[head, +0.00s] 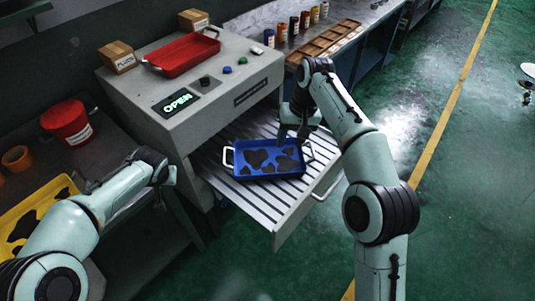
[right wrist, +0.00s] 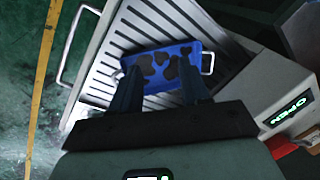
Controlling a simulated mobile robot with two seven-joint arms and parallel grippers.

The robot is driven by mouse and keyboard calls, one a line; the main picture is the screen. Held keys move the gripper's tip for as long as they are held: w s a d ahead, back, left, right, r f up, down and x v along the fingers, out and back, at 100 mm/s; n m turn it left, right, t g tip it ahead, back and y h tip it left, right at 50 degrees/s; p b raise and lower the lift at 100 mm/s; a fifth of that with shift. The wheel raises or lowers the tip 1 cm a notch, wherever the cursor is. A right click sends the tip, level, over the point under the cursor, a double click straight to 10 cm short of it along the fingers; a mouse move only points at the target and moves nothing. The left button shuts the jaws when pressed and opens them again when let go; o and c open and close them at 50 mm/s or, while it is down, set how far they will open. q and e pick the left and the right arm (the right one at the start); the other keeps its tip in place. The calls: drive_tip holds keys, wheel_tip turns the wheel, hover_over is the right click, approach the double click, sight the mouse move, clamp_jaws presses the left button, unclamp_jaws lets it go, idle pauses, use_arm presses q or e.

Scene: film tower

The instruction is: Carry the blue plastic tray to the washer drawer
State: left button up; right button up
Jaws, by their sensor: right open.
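The blue tray (head: 243,172) with dark irregular pieces in it lies flat on the slatted open washer drawer (head: 268,208). It has white handles at its left and right ends. The washer (head: 207,87) shows a green OPEN display. My right gripper (head: 294,137) is over the tray's far right part; in the right wrist view its two fingers are apart, with the tray (right wrist: 185,47) beyond them. I cannot tell whether a finger touches the tray. My left gripper (head: 168,178) hangs left of the drawer, away from the tray; its fingers are not clear.
A red tray (head: 183,56) and small boxes stand on the washer. A yellow tray (head: 40,203) and a red tub (head: 67,122) are on the left bench. The drawer's front handle (head: 328,188) sticks out. The green floor to the right is open.

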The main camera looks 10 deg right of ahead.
drive_tip(key=r, duration=0.3)
drive_tip(key=shift+d, duration=0.35)
drive_tip(key=shift+s, duration=0.1)
